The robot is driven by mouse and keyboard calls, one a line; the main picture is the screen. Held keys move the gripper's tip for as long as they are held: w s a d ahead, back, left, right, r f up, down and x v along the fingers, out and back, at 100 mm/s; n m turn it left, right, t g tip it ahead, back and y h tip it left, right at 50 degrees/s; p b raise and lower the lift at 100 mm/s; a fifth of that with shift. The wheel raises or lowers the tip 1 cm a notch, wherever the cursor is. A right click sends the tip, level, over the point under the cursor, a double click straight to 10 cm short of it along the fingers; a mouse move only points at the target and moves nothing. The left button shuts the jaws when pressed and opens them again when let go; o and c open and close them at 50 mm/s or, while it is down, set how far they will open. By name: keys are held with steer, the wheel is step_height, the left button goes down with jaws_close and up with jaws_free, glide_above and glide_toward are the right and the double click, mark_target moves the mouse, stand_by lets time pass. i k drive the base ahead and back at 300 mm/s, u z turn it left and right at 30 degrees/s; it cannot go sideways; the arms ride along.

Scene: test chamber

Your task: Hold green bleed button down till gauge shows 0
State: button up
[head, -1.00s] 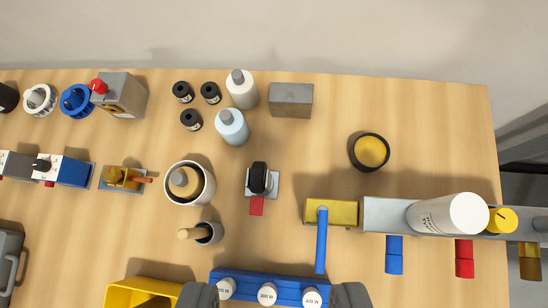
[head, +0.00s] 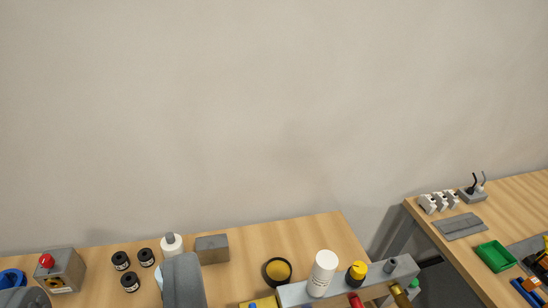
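A small green knob or button (head: 414,284) shows at the right end of the grey manifold bar (head: 295,293), low in the head view. A yellow-topped round fitting with a black lower part (head: 357,270) stands on the bar. It may be the gauge, but I see no readable dial or needle. A white cylinder with print (head: 323,273) stands beside it. My gripper (head: 108,280) shows at the lower left as two grey fingers, apart, with nothing visible between them. It is well left of the green button and not touching it.
A red handle (head: 355,300) and a brass one (head: 401,294) stick out before the bar. A black-rimmed yellow dish (head: 277,271), a grey block (head: 212,249) and a white bottle (head: 171,244) stand left. A second table (head: 520,205) lies right, across a gap.

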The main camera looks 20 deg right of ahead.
mark_target(416, 283)
steer(key=z, duration=0.05)
steer(key=k, duration=0.5)
steer(key=z, duration=1.2)
steer(key=i, duration=0.45)
steer(key=u, duration=0.1)
